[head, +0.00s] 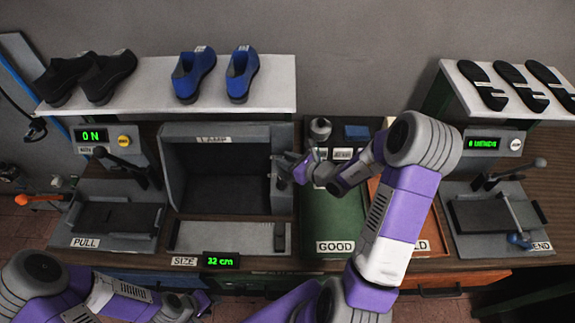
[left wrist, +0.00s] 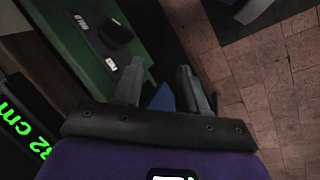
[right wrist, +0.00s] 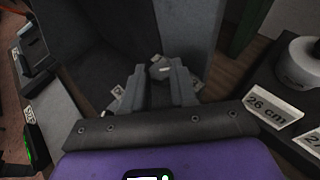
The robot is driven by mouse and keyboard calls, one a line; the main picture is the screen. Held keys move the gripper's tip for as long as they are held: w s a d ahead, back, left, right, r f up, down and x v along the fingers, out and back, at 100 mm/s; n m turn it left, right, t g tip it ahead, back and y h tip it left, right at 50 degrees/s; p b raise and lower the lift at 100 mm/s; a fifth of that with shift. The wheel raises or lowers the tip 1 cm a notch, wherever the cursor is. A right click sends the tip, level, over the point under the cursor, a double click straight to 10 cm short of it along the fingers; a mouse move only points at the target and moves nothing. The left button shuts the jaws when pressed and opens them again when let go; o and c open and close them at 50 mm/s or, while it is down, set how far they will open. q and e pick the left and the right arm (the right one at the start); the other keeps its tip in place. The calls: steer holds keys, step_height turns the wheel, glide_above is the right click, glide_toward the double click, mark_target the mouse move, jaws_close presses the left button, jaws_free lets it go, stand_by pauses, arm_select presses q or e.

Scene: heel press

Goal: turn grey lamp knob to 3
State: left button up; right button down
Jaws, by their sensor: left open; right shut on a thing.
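The lamp is a grey open-fronted box (head: 228,165) labelled LAMP, dark inside. In the right wrist view a grey knob (right wrist: 159,70) with a pale mark lies between my right fingers, with small light labels beside it. Their figures are too small to read, so I cannot tell the setting. My right gripper (head: 288,170) is at the box's right wall, shut on the knob; it also shows in the right wrist view (right wrist: 158,82). My left gripper (head: 192,304) is low at the front, open and empty, also in the left wrist view (left wrist: 158,80).
A green GOOD tray (head: 333,222) stands right of the lamp, with an orange-red tray (head: 378,195) partly behind my right arm. The PULL device (head: 112,220) is left and the bending device (head: 500,215) right. A 32 cm display (head: 221,261) sits in front.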

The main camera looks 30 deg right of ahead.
steer(key=shift+a+m+h+b, duration=0.1)
steer(key=shift+m+h+b, duration=0.3)
steer(key=shift+h+b, duration=0.15)
arm_select(q)
steer(key=shift+f, duration=0.95)
arm_select(e)
steer(key=c, duration=1.2)
jaws_free()
steer(key=shift+o, duration=0.2)
arm_select(q)
steer(key=shift+r, duration=0.2)
arm_select(e)
steer(key=v, duration=0.7)
steer(key=shift+s, duration=0.35)
